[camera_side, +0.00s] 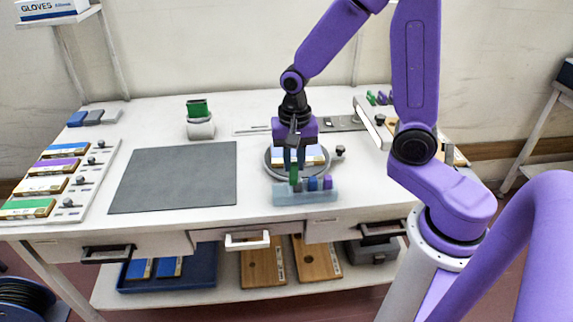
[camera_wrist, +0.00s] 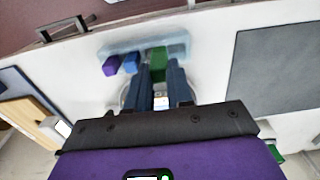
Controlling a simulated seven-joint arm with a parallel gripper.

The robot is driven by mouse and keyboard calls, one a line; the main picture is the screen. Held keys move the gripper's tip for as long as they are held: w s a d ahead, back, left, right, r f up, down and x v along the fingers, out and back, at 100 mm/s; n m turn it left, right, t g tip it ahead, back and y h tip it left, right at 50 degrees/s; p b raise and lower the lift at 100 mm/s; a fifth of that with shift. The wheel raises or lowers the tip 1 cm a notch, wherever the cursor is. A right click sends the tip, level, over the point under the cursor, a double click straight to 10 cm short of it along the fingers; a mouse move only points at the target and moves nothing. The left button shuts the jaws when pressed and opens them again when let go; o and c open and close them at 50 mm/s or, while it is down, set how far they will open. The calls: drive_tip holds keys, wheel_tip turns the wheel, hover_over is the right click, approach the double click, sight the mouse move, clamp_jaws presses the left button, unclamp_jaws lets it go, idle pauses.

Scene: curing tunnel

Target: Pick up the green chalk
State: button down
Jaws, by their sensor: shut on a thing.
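The green chalk (camera_side: 294,174) stands upright between the fingertips of my gripper (camera_side: 293,164), at the left part of a pale blue translucent holder (camera_side: 290,198). It sits a little higher than the blue chalk (camera_side: 312,184) and purple chalk (camera_side: 327,183) in the same holder. I cannot tell whether its lower end is clear of the holder. In the wrist view, my gripper (camera_wrist: 159,72) is shut on the green chalk (camera_wrist: 157,58), with the blue chalk (camera_wrist: 131,63) and purple chalk (camera_wrist: 111,66) to its left.
A round grey plate (camera_side: 271,171) bearing a block lies just behind the holder. A dark grey mat (camera_side: 175,178) lies to the left. A rack of coloured blocks (camera_side: 88,190) is at far left.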

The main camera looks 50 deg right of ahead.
drive_tip(key=shift+s+d+r, duration=0.5)
drive_tip(key=shift+s+r, duration=2.45)
drive_tip(key=shift+s, duration=2.15)
drive_tip(key=w+d+m, duration=0.9)
drive_tip(key=w+d, duration=0.3)
drive_tip(key=d, duration=0.2)
drive_tip(key=shift+f, duration=3.45)
drive_tip(key=shift+w+a+f, duration=0.25)
drive_tip(key=shift+w+f, duration=0.1)
drive_tip(key=shift+f, duration=0.3)
drive_tip(key=shift+w+a, duration=0.25)
drive_tip(key=shift+a, duration=0.05)
drive_tip(key=shift+s+d, duration=0.6)
drive_tip(key=shift+w+a, duration=0.55)
drive_tip(key=shift+w, duration=0.05)
drive_tip(key=shift+s+d, duration=0.45)
drive_tip(key=shift+s, duration=0.05)
drive_tip(key=shift+w+a, duration=0.45)
drive_tip(key=shift+w+r, duration=0.1)
drive_tip(key=shift+r, duration=0.1)
wheel_tip(320, 180, up, 8)
drive_tip(key=shift+f, duration=0.15)
